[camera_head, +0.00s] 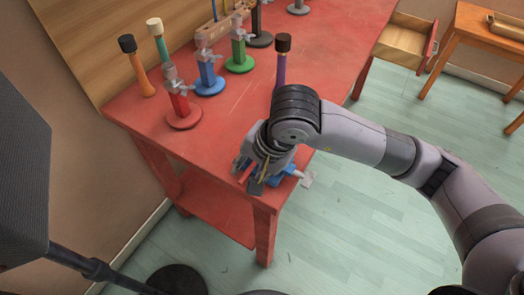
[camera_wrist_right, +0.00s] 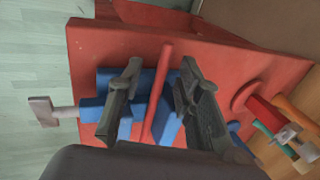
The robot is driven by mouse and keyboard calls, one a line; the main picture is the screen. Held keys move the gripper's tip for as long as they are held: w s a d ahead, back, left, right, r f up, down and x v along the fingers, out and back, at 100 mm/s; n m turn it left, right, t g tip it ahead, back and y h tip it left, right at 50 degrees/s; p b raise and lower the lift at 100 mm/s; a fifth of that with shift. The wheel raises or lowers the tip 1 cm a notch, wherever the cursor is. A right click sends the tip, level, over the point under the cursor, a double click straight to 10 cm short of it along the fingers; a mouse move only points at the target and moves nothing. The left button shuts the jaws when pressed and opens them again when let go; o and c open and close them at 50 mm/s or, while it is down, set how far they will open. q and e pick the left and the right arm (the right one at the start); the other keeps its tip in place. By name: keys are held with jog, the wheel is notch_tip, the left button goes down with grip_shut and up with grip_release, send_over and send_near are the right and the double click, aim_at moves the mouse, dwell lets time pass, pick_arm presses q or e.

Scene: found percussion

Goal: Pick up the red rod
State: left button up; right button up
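A thin red rod (camera_wrist_right: 157,98) shows in the right wrist view, lying over a blue clamp-like tool (camera_wrist_right: 105,105) on the red table (camera_wrist_right: 110,45). My right gripper (camera_wrist_right: 161,70) is open, with one finger on each side of the rod and a visible gap to each finger. In the head view my right gripper (camera_head: 255,178) is low at the table's near corner. The blue tool (camera_head: 285,172) shows partly beside it there. In the head view the gripper largely hides the rod. My left gripper is in neither view.
A red clamp stand (camera_head: 180,105), a blue one (camera_head: 208,75) and a green one (camera_head: 240,52) stand farther back on the table. Several mallet-like sticks stand upright, one purple (camera_head: 281,68) near my right arm. An open wooden drawer (camera_head: 405,42) is at the back right.

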jog(key=shift+c, duration=0.2)
grip_shut()
dwell(0.3)
